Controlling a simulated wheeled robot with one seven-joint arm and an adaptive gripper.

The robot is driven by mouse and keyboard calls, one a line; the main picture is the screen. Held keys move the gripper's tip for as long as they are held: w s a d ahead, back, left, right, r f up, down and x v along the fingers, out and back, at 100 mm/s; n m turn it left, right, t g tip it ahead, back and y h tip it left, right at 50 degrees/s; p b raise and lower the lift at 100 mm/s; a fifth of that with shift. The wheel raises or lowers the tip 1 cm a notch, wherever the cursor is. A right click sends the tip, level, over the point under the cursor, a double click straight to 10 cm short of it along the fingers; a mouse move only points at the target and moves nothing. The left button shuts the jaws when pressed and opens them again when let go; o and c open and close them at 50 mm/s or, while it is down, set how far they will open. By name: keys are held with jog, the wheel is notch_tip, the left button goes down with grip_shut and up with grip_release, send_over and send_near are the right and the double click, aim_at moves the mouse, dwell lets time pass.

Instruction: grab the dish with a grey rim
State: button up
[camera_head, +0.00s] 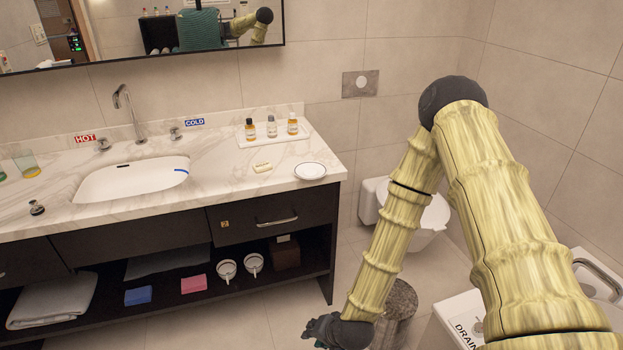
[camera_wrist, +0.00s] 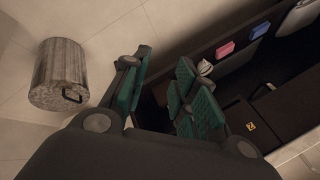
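A small round white dish with a thin grey rim (camera_head: 310,171) lies flat on the marble counter (camera_head: 230,182), near its right front corner. The dish does not show in the wrist view. My gripper (camera_head: 322,331) hangs low at the bottom of the head view, below counter height and in front of the cabinet, well away from the dish. In the wrist view its green-padded fingers (camera_wrist: 165,65) are spread apart with nothing between them.
A soap bar (camera_head: 262,167) lies left of the dish; a white tray (camera_head: 258,141) with small bottles stands behind. The sink (camera_head: 130,182) is further left. A bin (camera_head: 400,302), also in the wrist view (camera_wrist: 60,75), stands on the floor by my forearm. The shelf below holds cups and sponges.

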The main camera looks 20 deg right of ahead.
jog(key=w+r+m+t+b, duration=0.1)
jog(key=w+r+m+t, duration=0.3)
jog(key=w, duration=0.6)
jog(key=m+t+h+b, duration=0.1)
jog(key=m+t+b, duration=0.35)
jog(key=m, duration=0.35)
send_near(303, 178)
jog(key=shift+t, duration=0.45)
jog(key=shift+f+p+x, duration=0.2)
jog(key=shift+p+x, duration=0.35)
jog(key=shift+x, duration=1.55)
jog(key=shift+f+p+x, duration=0.15)
jog(key=shift+p+x, duration=0.4)
jog(key=shift+x, duration=1.55)
jog(key=shift+s, duration=0.15)
grip_shut()
